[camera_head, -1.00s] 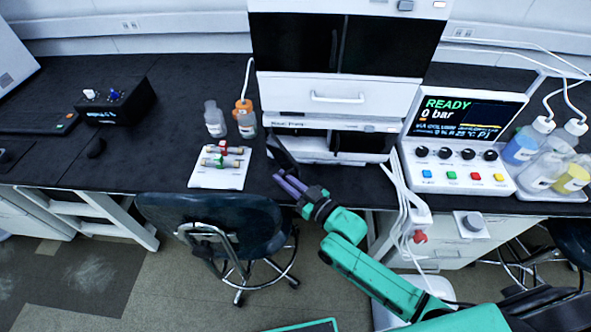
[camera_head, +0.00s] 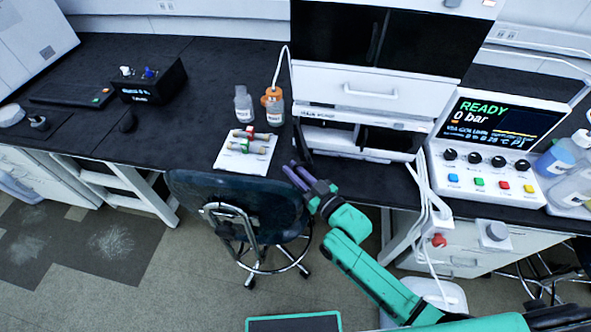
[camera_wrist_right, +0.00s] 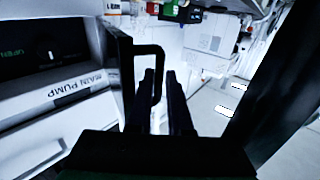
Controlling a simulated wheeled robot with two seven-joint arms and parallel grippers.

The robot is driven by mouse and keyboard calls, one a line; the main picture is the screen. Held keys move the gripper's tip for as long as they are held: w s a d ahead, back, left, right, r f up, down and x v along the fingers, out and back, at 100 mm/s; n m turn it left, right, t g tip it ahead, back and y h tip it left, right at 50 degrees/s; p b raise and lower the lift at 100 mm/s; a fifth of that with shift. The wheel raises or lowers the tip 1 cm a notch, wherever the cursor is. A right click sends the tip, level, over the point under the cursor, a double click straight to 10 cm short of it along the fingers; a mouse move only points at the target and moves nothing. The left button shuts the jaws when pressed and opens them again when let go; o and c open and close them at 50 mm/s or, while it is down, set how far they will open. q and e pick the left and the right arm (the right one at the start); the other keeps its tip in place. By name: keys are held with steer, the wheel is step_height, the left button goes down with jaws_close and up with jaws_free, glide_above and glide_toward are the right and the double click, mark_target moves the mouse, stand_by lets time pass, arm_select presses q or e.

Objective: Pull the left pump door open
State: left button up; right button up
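The left pump door (camera_wrist_right: 121,75) is a dark panel on the lower module of the instrument stack. It stands swung open, projecting forward from the module, and shows nearly edge-on in the wrist view. It also shows in the head view (camera_head: 303,143). Its dark loop handle (camera_wrist_right: 160,60) runs between the fingers of my right gripper (camera_wrist_right: 160,75), which appear closed around it with a narrow gap. In the head view my right gripper (camera_head: 299,177) is just in front of the door. The main pump label (camera_wrist_right: 78,88) is left of the door. My left gripper is out of view.
A white rack with small columns (camera_head: 246,152) and bottles (camera_head: 274,107) stand left of the door. A chair (camera_head: 240,205) is below left of my right gripper. A control console (camera_head: 492,185) and white cables (camera_head: 425,195) are to the right.

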steer(key=shift+r, duration=0.1)
stand_by(0.3)
steer(key=b+v, duration=0.1)
steer(key=v, duration=1.3)
steer(key=shift+s+d, duration=0.2)
steer(key=shift+s, duration=0.1)
